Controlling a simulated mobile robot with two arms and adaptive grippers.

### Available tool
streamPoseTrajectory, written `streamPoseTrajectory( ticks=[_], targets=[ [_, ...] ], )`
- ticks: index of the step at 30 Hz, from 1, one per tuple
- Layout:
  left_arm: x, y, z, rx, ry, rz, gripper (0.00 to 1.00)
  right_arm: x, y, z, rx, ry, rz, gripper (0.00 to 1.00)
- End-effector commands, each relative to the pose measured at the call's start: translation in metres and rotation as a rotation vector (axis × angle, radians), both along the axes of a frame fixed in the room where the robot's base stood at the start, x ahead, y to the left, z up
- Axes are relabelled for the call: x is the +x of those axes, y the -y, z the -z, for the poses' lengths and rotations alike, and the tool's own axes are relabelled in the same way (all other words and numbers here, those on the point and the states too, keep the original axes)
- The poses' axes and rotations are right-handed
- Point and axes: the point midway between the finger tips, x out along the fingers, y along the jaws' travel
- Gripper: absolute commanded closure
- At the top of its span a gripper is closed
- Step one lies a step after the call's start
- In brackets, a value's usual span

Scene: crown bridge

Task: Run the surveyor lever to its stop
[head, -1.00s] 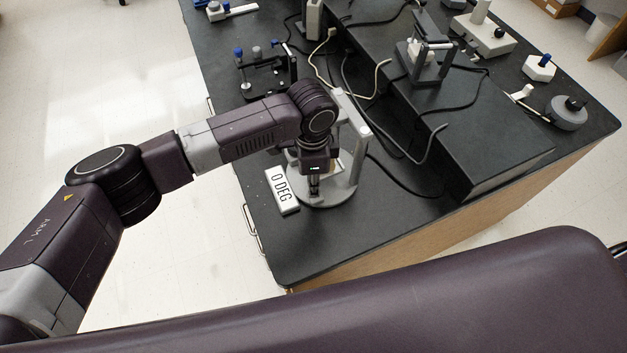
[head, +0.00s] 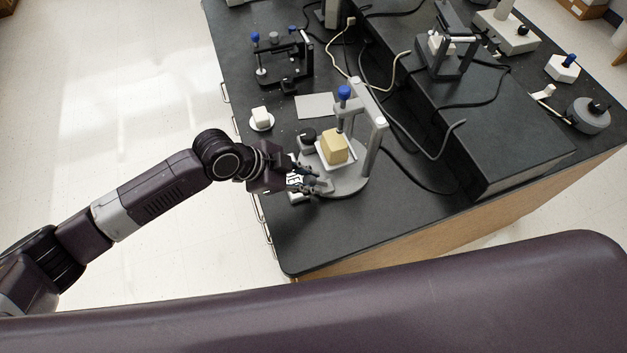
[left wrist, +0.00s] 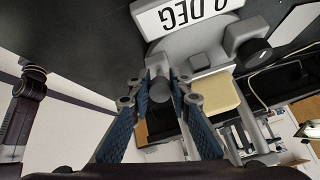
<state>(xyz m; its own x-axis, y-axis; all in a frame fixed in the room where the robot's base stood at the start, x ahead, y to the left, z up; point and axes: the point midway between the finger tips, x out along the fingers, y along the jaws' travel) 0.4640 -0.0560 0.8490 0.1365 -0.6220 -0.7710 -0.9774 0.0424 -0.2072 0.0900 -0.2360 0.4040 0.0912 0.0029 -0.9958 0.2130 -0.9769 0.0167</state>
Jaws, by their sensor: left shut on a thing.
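The surveyor is a grey stand with a round base (head: 350,184), an upright post and a blue-knobbed spindle (head: 344,93) over a yellow block (head: 335,146) on a white table. My left gripper (head: 325,184) reaches in from the left at the front of the base. In the left wrist view, its blue-padded fingers (left wrist: 160,95) are shut on a grey lever end (left wrist: 158,84) at the base. The yellow block (left wrist: 215,93) shows just beyond. A white "0 DEG" plate (left wrist: 186,14) lies beside the base, partly hidden by the gripper in the head view. My right gripper is out of view.
Cables (head: 420,150) run right of the surveyor, by a raised black shelf (head: 510,140). The bench's front corner (head: 300,250) is clear.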

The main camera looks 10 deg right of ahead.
Motion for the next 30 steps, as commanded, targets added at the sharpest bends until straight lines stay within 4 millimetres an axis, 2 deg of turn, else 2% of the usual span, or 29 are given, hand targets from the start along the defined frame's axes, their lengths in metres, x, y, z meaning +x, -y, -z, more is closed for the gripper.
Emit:
streamPoseTrajectory(
  ticks=[1, 7, 23, 24, 26, 30],
  targets=[
    [0.001, -0.002, 0.005, -0.023, 0.006, -0.002, 1.0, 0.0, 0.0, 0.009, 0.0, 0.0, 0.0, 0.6],
    [0.0, -0.004, 0.005, -0.088, 0.019, -0.001, 1.0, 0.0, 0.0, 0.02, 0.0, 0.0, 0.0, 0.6],
    [0.0, -0.004, 0.004, -0.114, 0.024, 0.0, 1.0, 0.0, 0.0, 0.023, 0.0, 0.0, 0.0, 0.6],
    [0.0, -0.004, 0.004, -0.114, 0.024, 0.0, 0.8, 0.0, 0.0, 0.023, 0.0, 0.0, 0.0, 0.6],
    [0.0, -0.004, 0.004, -0.113, 0.022, -0.001, 0.73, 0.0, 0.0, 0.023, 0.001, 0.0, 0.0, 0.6],
    [0.0, -0.004, 0.004, -0.112, 0.022, 0.0, 0.73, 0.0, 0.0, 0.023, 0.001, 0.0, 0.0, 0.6]
  ],
)
